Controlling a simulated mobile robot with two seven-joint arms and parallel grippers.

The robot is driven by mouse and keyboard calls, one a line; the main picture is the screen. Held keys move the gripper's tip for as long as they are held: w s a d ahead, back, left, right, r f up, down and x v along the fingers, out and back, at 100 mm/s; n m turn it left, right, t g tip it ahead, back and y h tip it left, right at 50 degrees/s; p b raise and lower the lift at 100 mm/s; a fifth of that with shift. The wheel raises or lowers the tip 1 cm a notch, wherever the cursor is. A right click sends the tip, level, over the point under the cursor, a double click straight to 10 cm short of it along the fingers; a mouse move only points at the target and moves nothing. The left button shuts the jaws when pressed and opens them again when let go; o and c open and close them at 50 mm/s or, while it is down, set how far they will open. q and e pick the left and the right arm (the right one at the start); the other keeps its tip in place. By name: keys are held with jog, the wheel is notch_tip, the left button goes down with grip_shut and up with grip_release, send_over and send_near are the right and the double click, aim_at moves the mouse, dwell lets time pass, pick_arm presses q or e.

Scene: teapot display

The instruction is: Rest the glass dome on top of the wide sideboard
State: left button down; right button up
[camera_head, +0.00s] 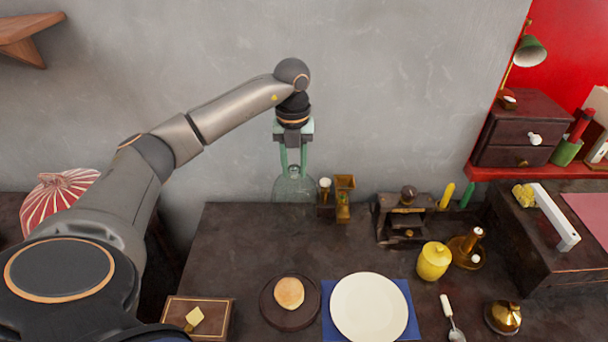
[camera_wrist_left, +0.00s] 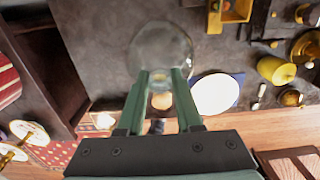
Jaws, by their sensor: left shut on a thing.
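The clear glass dome (camera_head: 294,188) hangs upright under my left gripper (camera_head: 293,168), whose green fingers are shut on its top knob. It shows near the back left corner of the dark brown sideboard top (camera_head: 235,240), in front of the grey wall. I cannot tell whether its rim touches the top. In the left wrist view the dome (camera_wrist_left: 160,45) is a see-through round shape beyond the fingertips (camera_wrist_left: 160,75), seen against the dark top (camera_wrist_left: 108,45). My right gripper is not in view.
A brass grinder (camera_head: 344,198) stands just right of the dome. A bun on a dark plate (camera_head: 270,312), a white plate (camera_head: 369,308), a yellow pot (camera_head: 434,261) and a butter box (camera_head: 172,312) stand nearer. The top's left middle is bare.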

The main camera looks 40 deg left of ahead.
aim_at(294, 180)
pick_arm(q)
jog(key=shift+w+a+f, duration=0.15)
jog(key=shift+f, duration=0.05)
jog(key=shift+f+b, duration=0.75)
jog(key=shift+b, duration=0.2)
notch_tip(294, 180, down, 3)
jog(key=shift+r+b, duration=0.2)
jog(key=shift+b, duration=0.95)
jog(key=shift+f+b, duration=1.85)
jog(key=shift+f, duration=0.2)
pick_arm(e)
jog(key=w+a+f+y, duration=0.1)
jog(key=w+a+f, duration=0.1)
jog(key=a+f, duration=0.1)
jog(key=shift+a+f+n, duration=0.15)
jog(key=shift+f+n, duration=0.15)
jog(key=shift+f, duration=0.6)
